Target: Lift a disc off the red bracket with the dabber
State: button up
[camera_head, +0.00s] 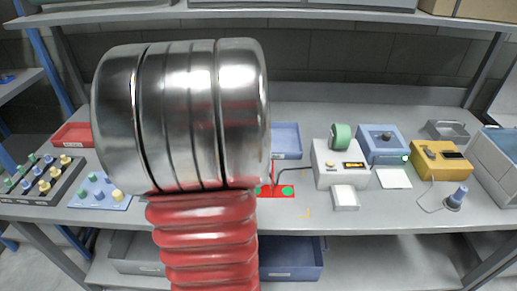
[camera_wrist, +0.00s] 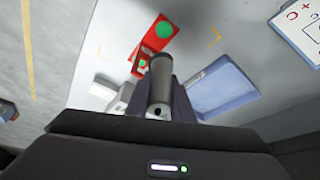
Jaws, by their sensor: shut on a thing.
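My gripper (camera_wrist: 160,98) is in the wrist view only, its two dark fingers shut on the dabber (camera_wrist: 160,76), a grey cylinder with a dark hole in its near end. The dabber points away from the wrist camera toward the red bracket (camera_wrist: 150,48). One green disc (camera_wrist: 163,30) lies on the bracket's far part. Another green disc (camera_wrist: 142,63) shows close beside the dabber's far end; I cannot tell whether they touch. In the head view the red bracket (camera_head: 277,196) lies on the bench with a green disc (camera_head: 288,190) on its right part. My gripper is hidden there.
A white device (camera_head: 340,160) with a green roll (camera_head: 341,136) stands right of the bracket. A blue tray (camera_head: 286,140) lies behind it. A blue box (camera_head: 383,147) and yellow box (camera_head: 440,160) are farther right. Much of the left-middle bench is hidden in the head view.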

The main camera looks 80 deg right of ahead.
jog(key=shift+f, duration=5.55)
jog(key=shift+f, duration=0.15)
jog(key=shift+r, duration=3.55)
